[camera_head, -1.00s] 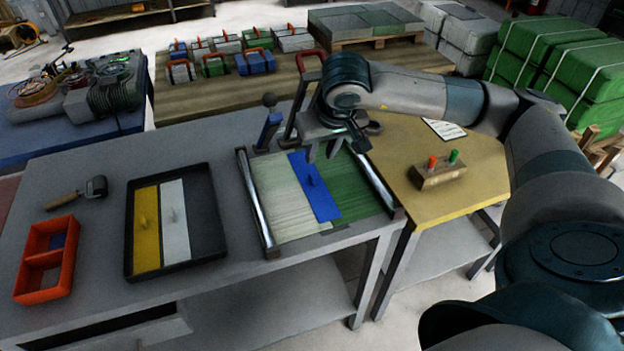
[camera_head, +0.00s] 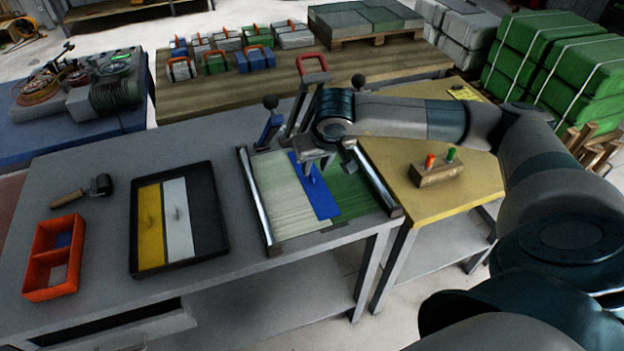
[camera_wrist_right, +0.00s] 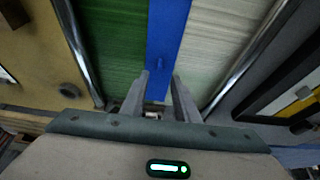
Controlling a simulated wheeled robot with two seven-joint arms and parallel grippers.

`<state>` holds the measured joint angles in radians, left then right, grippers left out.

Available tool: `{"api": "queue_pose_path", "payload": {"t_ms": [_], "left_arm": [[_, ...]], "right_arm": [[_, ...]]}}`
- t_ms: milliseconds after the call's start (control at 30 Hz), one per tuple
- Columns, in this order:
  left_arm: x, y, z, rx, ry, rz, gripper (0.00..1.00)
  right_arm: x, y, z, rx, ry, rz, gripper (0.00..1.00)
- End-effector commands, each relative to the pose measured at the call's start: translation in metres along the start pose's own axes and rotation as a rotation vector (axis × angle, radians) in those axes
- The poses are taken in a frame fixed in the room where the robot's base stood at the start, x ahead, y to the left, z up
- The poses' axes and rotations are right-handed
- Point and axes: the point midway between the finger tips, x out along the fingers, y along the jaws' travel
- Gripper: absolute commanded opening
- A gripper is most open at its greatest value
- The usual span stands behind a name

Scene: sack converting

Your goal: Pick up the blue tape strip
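The blue tape strip (camera_head: 322,205) lies flat across the seam between a pale woven panel (camera_head: 278,200) and a green woven panel (camera_head: 345,192), in a frame with metal side rails. It also shows in the right wrist view (camera_wrist_right: 166,30), with a small raised blue tab on it. My right gripper (camera_head: 318,178) is over the strip's upper part. In the right wrist view its two fingers (camera_wrist_right: 159,85) are apart and empty, with the tab just beyond the gap between them. In the head view the fingers partly cover the strip. My left gripper is in neither view.
A black tray (camera_head: 207,213) with a yellow and a white strip lies left of the frame. A wooden block with red and green pegs (camera_head: 437,173) stands right. Upright levers (camera_head: 300,100) stand behind the frame.

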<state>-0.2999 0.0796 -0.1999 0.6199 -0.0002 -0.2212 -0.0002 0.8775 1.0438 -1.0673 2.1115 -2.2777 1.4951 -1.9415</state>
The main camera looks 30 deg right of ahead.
Motion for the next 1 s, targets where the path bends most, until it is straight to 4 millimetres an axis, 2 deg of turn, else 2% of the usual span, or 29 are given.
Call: {"api": "queue_pose_path", "payload": {"t_ms": [167, 300, 500, 1000], "left_arm": [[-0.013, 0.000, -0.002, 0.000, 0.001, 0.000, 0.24], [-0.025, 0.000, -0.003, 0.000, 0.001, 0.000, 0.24], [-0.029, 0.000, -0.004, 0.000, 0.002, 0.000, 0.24], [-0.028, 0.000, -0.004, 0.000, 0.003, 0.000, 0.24]], "right_arm": [[0.011, 0.001, -0.002, 0.000, -0.004, 0.002, 0.28], [0.028, 0.001, -0.003, 0.001, -0.004, 0.001, 0.28], [0.048, 0.001, -0.003, 0.000, -0.002, 0.000, 0.28], [0.050, 0.002, -0.003, 0.000, 0.000, 0.000, 0.28]]}}
